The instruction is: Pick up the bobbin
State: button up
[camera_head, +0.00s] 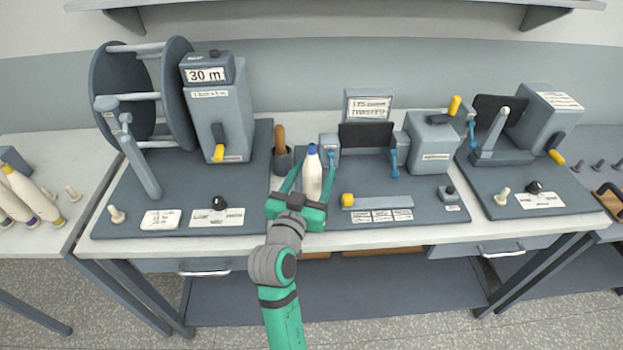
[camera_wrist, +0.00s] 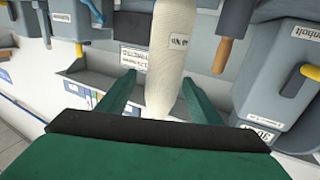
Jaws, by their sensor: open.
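The bobbin (camera_head: 312,178) is cream-white with a blue tip and stands upright near the middle of the bench. In the wrist view, the bobbin (camera_wrist: 168,45) shows as a pale tapered shape with a small printed label; its blue tip is out of that view. My gripper (camera_head: 314,164) is open, with its green fingers on either side of the bobbin. In the wrist view, my gripper (camera_wrist: 158,80) has one finger on each side of the bobbin. I cannot tell whether either finger touches it. My gripper hides the bobbin's lower end in the head view.
A cup with a brown-handled tool (camera_head: 282,160) stands close left of the bobbin. A machine with a yellow knob (camera_head: 348,199) lies close right. A large reel (camera_head: 120,95) stands at left. More bobbins (camera_head: 28,190) lie on the left side table. A shelf (camera_head: 340,3) hangs above.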

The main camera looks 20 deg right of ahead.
jog(key=shift+x, duration=2.05)
jog(key=shift+w+a+f, duration=0.1)
jog(key=shift+w+a, duration=0.05)
jog(key=shift+a, duration=0.05)
jog(key=shift+d, duration=0.1)
jog(key=c, duration=1.1)
jog(key=shift+c, duration=1.1)
